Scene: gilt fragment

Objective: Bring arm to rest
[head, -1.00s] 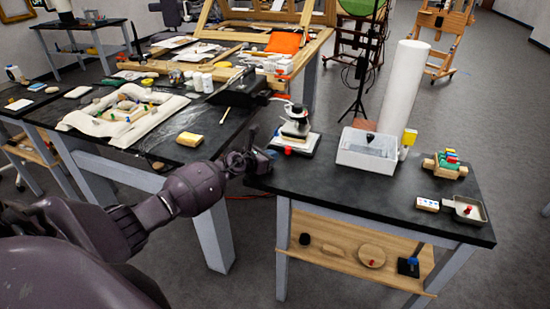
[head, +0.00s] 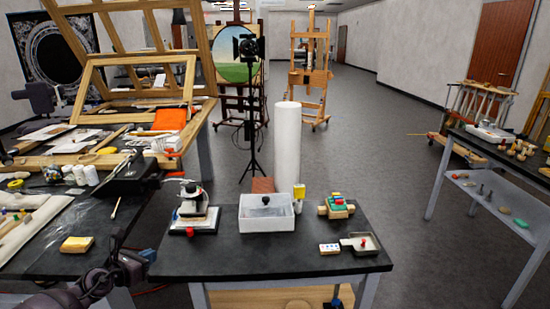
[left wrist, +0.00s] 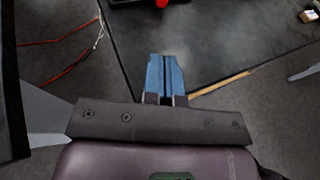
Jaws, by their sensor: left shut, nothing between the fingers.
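My left gripper (head: 146,254) is at the lower left of the head view, just at the left front corner of the black-topped table (head: 270,255). Its arm comes in from the bottom left. In the left wrist view its two blue fingers (left wrist: 166,75) lie side by side, shut with nothing between them. Beyond them are the table's dark top (left wrist: 200,45) and its edge. I cannot tell whether the fingers touch the table. My right gripper is not in view.
On the table stand a microscope-like device (head: 195,210), a white bin (head: 266,216), a block rack (head: 337,207) and a small pan (head: 361,243). Open floor (head: 400,180) lies between the table and the right-hand bench (head: 480,155).

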